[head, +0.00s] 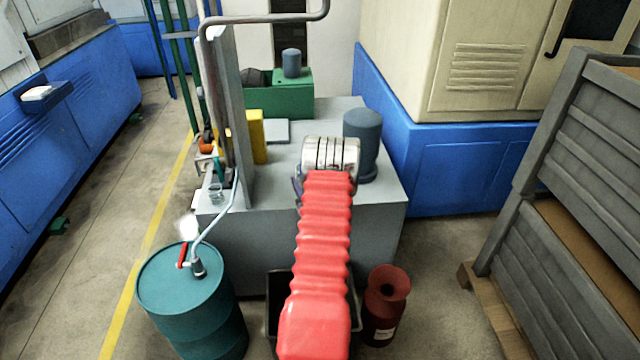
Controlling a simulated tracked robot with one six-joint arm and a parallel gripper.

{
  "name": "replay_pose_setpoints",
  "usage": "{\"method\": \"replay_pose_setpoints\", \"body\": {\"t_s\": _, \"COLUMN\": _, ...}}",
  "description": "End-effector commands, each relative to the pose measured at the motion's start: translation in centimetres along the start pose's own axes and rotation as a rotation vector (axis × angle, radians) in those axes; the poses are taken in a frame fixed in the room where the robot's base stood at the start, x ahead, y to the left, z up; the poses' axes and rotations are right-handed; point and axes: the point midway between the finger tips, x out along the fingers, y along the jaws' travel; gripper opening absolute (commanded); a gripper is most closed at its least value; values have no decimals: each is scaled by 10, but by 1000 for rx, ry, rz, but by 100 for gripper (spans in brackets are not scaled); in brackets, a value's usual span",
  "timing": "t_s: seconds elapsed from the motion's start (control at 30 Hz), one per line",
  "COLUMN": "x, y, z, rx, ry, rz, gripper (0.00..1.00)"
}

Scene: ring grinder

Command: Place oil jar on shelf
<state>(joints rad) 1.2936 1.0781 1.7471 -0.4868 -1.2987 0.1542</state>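My arm, in a red ribbed sleeve, reaches forward over the grey machine block in the head view. It ends in a silver banded wrist at my gripper (330,155). The fingers are hidden, so I cannot tell whether they are open or hold anything. No thing is plainly the oil jar. A dark red container (386,305) with a round opening and a pale label stands on the floor right of my arm. A small clear jar-like thing (215,193) sits at the block's left edge. I cannot make out which surface is the shelf.
A teal drum (190,300) with a pump stands at front left. On the grey block (240,245) stand a blue-grey cylinder (362,138) and a yellow box (257,135). Grey crates (580,150) stand at right. The floor left of the yellow line is mostly clear.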

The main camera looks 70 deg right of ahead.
Motion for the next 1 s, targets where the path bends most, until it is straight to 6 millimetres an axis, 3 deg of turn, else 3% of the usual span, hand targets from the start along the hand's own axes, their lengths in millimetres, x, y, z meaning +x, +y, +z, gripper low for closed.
{"method": "replay_pose_setpoints", "body": {"t_s": 0.03, "x": 4, "y": -24, "z": -4, "rx": 0, "ry": -1, "rz": -16, "gripper": 21}}
{"method": "replay_pose_setpoints", "body": {"t_s": 0.47, "x": 1, "y": -200, "z": -32, "rx": -1, "ry": -5, "rz": -125, "gripper": 21}}
{"method": "replay_pose_setpoints", "body": {"t_s": 0.77, "x": -24, "y": -318, "z": -53, "rx": -3, "ry": -7, "rz": -227, "gripper": 21}}
{"method": "replay_pose_setpoints", "body": {"t_s": 1.0, "x": -58, "y": -409, "z": -70, "rx": -5, "ry": -8, "rz": -323, "gripper": 21}}
